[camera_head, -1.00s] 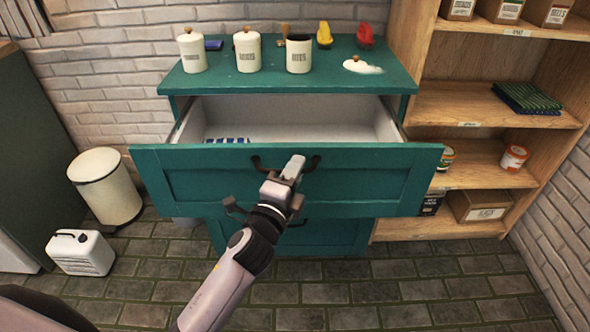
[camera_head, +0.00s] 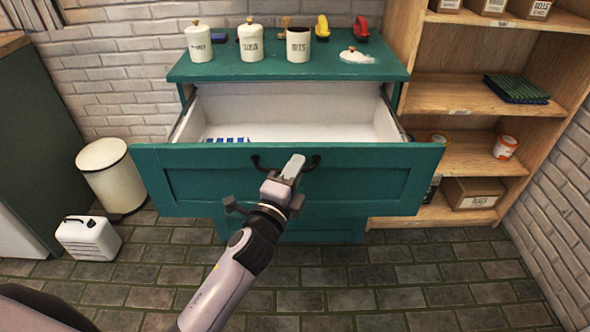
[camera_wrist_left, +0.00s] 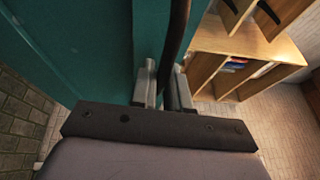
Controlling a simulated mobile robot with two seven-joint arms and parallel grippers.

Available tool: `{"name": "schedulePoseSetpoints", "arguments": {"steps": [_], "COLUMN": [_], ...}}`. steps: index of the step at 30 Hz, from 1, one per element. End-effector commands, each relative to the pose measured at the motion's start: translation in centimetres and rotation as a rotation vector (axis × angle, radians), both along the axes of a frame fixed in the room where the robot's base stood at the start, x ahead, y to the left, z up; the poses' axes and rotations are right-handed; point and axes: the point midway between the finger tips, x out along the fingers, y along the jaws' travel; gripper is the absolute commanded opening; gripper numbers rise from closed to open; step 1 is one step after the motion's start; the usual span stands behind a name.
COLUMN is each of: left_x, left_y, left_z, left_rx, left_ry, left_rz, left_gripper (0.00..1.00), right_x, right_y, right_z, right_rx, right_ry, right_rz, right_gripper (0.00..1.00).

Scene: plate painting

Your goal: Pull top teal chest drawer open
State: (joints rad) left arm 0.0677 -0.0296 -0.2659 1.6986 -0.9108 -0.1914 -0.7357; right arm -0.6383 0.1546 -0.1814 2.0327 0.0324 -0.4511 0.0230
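The teal chest (camera_head: 300,68) stands against the brick wall. Its top drawer (camera_head: 222,190) is pulled far out, showing a white interior with a blue-and-white striped item (camera_head: 228,140) at its left. The dark curved drawer handle (camera_head: 257,163) is on the front panel, partly hidden by my left gripper (camera_head: 292,172). In the left wrist view the handle bar (camera_wrist_left: 178,38) runs between the two grey fingers of my left gripper (camera_wrist_left: 165,88), which are closed around it. My right gripper is not in view.
White canisters (camera_head: 250,43), yellow and red items and a lid stand on the chest top. A wooden shelf unit (camera_head: 450,95) stands close at right. A white bin (camera_head: 112,175) and a white jug (camera_head: 88,238) are on the floor at left. The tiled floor in front is clear.

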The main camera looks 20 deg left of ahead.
Motion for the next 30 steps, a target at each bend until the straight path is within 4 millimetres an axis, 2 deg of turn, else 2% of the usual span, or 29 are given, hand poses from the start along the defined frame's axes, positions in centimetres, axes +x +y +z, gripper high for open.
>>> {"name": "schedulePoseSetpoints", "arguments": {"steps": [1, 2, 3, 14, 24, 30], "left_x": [0.0, 0.0, 0.0, -0.5, -4.8, -6.6], "left_y": [0.1, 0.1, 0.1, 0.1, 0.6, 0.8], "left_z": [0.0, 0.0, 0.0, -0.1, -0.5, -0.6], "left_rx": [0.000, 0.000, 0.000, 0.000, -0.001, 0.000], "left_ry": [0.001, 0.001, 0.001, 0.002, 0.002, 0.000], "left_rz": [0.001, 0.001, 0.001, 0.000, 0.001, 0.001], "left_gripper": [0.26, 0.35, 0.37, 0.37, 0.37, 0.37], "right_x": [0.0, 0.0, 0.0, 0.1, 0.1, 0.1], "right_y": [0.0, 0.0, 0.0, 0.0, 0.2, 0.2], "right_z": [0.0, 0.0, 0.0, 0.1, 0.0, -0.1], "right_rx": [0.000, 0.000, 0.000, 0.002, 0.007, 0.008], "right_ry": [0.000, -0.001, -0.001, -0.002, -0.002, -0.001], "right_rz": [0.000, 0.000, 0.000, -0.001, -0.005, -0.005], "right_gripper": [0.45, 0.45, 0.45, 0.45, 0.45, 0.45]}}
